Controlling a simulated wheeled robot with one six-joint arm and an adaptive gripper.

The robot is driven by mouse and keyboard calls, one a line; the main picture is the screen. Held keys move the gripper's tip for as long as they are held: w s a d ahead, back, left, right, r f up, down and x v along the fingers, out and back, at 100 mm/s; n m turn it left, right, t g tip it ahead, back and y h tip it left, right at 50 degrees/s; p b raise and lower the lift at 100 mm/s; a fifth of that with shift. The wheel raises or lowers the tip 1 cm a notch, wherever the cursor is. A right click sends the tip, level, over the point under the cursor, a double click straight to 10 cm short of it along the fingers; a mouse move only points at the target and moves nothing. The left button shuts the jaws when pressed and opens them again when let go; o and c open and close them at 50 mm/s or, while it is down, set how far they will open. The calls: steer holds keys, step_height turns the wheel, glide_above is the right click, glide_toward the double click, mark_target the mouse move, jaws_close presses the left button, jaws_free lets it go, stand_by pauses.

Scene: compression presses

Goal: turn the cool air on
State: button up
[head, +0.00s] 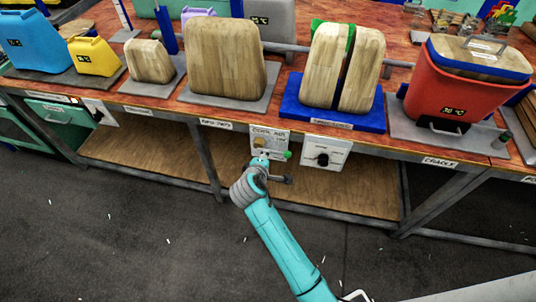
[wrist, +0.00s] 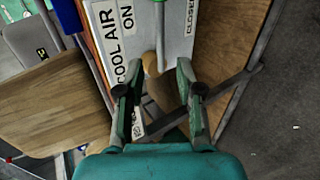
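The cool air panel (head: 270,134) is a white plate on the front edge of the bench, below the wooden press blocks. In the wrist view the panel (wrist: 181,38) carries the labels COOL AIR, ON and CLOSED. A tan knob (head: 260,143) and a green-tipped handle (head: 287,155) sit on the panel. In the wrist view the green handle (wrist: 160,38) points up the picture, and the tan part (wrist: 151,88) shows between my fingers. My gripper (wrist: 157,92) is open in front of the panel. Contact cannot be told. In the head view my gripper (head: 263,163) hides the panel's lower part.
A second white panel with a black knob (head: 323,158) is close by on the right. The bench (head: 425,155) has a red-brown top bearing wooden blocks (head: 226,57) and a red container (head: 455,95). A wooden lower shelf (head: 345,190) lies behind my gripper. The dark floor in front is clear.

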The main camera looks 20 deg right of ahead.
steer(key=shift+v, duration=1.5)
steer(key=s+f+m+t+y, duration=0.1)
steer(key=s+f+m+y, duration=0.15)
steer(key=s, duration=1.05)
steer(key=s+f+m+t+y, duration=0.1)
steer(key=s+f+t+y, duration=0.2)
steer(key=s, duration=1)
steer(key=s+r+m+t+y, duration=0.1)
steer(key=s+r+m, duration=0.6)
steer(key=s+r, duration=0.8)
steer(key=s, duration=0.3)
steer(key=shift+s+a+r+t, duration=0.3)
steer(key=shift+r+t, duration=0.1)
